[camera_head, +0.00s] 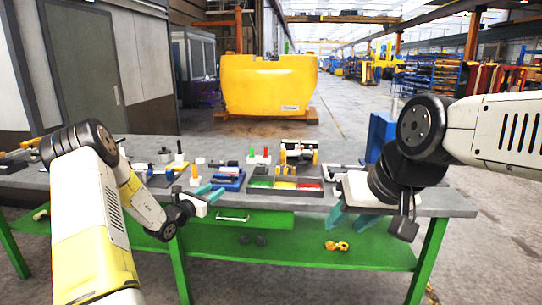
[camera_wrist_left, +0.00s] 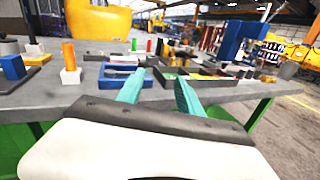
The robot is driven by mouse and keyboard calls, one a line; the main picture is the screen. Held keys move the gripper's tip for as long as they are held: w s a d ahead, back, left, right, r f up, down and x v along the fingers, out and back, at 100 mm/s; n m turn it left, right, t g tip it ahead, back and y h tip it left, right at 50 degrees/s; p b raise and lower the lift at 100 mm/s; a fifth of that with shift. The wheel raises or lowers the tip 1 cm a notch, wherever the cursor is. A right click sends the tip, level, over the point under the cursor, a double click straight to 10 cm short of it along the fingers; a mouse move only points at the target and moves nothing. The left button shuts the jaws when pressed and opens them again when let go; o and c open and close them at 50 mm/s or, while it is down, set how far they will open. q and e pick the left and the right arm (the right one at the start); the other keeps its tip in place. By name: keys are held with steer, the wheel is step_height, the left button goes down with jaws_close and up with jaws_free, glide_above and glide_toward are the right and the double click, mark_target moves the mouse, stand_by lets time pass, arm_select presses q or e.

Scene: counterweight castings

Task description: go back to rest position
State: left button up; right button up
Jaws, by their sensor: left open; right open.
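My left gripper (camera_head: 208,193) is in front of the table's near edge in the head view, its teal fingers apart with nothing between them. In the left wrist view its two teal fingers (camera_wrist_left: 158,95) point toward the tabletop, spread and empty. My right gripper (camera_head: 349,220) hangs in front of the table's right part in the head view, teal fingers spread and empty. The grey worktable (camera_head: 440,203) has green legs and a green lower shelf. Both grippers are apart from the parts on it.
A blue fixture (camera_head: 228,180), a tray with green and red sections (camera_head: 309,186), and an orange peg on a white block (camera_head: 197,170) stand on the table. A blue bin (camera_head: 380,135) stands at right. A yellow casting (camera_head: 268,85) stands behind. Orange parts (camera_head: 336,246) lie on the shelf.

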arm_select(q)
steer(key=s+d+r+m+g+h, duration=0.5)
steer(key=s+d+r+m+g, duration=0.4)
steer(key=s+d+r+m, duration=0.6)
steer(key=s+d+r+m+g+y, duration=0.1)
steer(key=s+d+m+g+y, duration=0.25)
steer(key=s+m, duration=0.65)
steer(key=s+a+m+t+y, duration=0.1)
steer(key=s+a+m+y, duration=0.1)
steer(key=s+a, duration=0.3)
steer(key=s+a+r+m+t+y, duration=0.1)
steer(key=s+a+m+y, duration=0.2)
steer(key=s, duration=1)
steer(key=a+y, duration=0.2)
steer(key=a, duration=0.1)
steer(key=shift+a+r+m, duration=0.15)
steer(key=shift+r+m, duration=0.05)
steer(key=shift+m, duration=0.1)
